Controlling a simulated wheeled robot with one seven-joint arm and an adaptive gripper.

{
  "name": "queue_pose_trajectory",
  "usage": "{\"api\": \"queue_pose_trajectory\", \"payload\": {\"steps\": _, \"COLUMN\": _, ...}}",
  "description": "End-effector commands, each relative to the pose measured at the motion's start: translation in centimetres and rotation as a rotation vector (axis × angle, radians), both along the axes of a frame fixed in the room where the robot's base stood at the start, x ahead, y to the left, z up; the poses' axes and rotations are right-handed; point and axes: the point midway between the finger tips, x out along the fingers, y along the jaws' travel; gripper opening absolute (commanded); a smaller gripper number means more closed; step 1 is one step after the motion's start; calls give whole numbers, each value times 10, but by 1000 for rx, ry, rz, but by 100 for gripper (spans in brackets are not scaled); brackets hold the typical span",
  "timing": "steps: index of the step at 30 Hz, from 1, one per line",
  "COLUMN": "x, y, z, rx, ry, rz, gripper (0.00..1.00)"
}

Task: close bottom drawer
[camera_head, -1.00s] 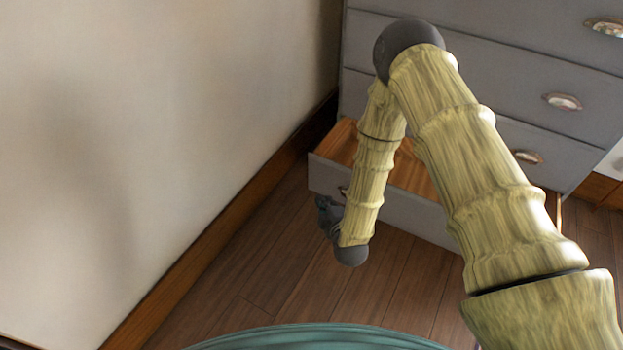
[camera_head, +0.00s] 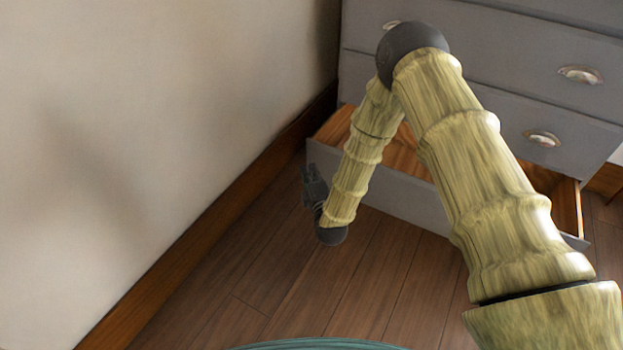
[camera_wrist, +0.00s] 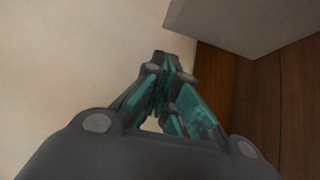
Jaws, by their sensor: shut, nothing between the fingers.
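The bottom drawer (camera_head: 402,198) of the grey dresser (camera_head: 480,70) is pulled out, with its bare wooden inside showing behind my arm. My arm crosses in front of it and hides part of its front and inside. My gripper (camera_head: 311,178) is at the left end of the drawer front, low over the floor. In the wrist view my gripper (camera_wrist: 163,62) is shut and empty. A grey surface (camera_wrist: 240,22), likely the drawer front, shows at its upper right. I cannot tell whether the gripper touches the drawer.
A cream wall (camera_head: 160,130) with a wooden baseboard (camera_head: 215,220) runs close along the left. Wood floor (camera_head: 290,270) lies clear in front of the dresser. The drawers above the bottom one look shut and have metal cup handles (camera_head: 542,138).

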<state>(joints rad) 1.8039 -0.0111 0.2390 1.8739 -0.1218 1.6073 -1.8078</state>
Motion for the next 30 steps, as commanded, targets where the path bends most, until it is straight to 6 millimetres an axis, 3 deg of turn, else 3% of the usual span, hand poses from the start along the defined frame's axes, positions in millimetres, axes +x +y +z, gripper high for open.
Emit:
{"api": "queue_pose_trajectory", "payload": {"steps": 11, "x": 62, "y": 11, "z": -3, "rx": 2, "ry": -1, "rz": -2, "gripper": 0}}
{"api": "queue_pose_trajectory", "payload": {"steps": 15, "x": 76, "y": -1, "z": -3, "rx": 2, "ry": 0, "rz": -3, "gripper": 0}}
{"api": "queue_pose_trajectory", "payload": {"steps": 30, "x": 92, "y": -11, "z": 0, "rx": 1, "ry": 2, "rz": -1, "gripper": 0}}
